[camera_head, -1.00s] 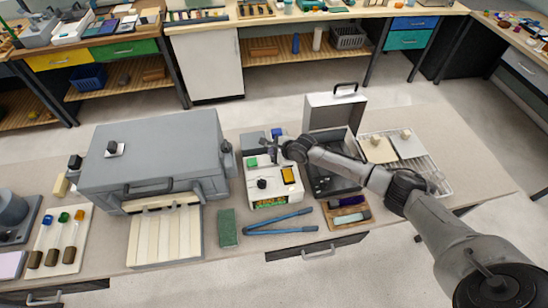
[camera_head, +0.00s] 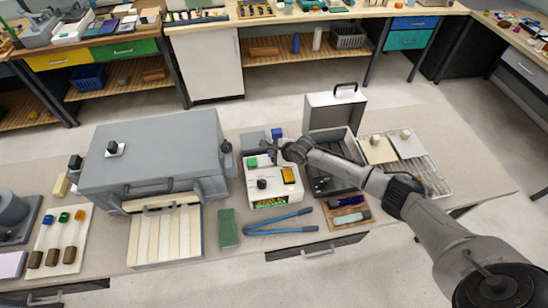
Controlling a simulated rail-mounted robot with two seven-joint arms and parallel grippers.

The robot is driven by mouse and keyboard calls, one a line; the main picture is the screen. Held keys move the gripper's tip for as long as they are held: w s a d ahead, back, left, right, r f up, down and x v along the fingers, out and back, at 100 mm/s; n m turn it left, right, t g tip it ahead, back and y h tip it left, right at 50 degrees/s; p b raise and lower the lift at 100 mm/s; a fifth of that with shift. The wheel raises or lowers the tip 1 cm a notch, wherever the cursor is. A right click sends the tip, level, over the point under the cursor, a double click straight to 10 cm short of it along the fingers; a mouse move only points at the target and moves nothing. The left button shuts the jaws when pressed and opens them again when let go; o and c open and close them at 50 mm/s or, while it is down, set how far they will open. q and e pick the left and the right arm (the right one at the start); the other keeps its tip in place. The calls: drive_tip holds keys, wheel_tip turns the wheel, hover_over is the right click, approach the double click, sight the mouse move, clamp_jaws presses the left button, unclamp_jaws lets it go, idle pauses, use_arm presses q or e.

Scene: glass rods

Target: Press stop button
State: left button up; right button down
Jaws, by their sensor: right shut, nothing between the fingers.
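A white control box (camera_head: 262,194) stands on the bench in front of me. It has a green button (camera_head: 252,162) at its back left, a black knob (camera_head: 262,184) in the middle and a yellow panel (camera_head: 288,175) at its right. No button marked stop can be made out. My right gripper (camera_head: 271,157) is shut and empty, over the back of the box just right of the green button. It hides part of the box top, and I cannot tell whether it touches. My left gripper is out of view.
A large grey furnace-like box (camera_head: 155,160) stands left of the control box. An open grey case (camera_head: 335,112) stands to the right, under my right arm. Blue-handled pliers (camera_head: 280,223) and a green block (camera_head: 228,228) lie in front. A white rack (camera_head: 425,172) is farther right.

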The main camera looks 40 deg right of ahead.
idle(0.4)
drive_tip(key=shift+f, duration=0.45)
idle(0.3)
drive_tip(key=shift+r, duration=0.1)
idle(0.3)
drive_tip(key=shift+r+p, duration=0.35)
drive_tip(key=shift+p, duration=0.05)
drive_tip(key=shift+r+p, duration=0.5)
drive_tip(key=shift+p, duration=0.15)
wheel_tip(320, 180, up, 5)
drive_tip(key=p, duration=0.6)
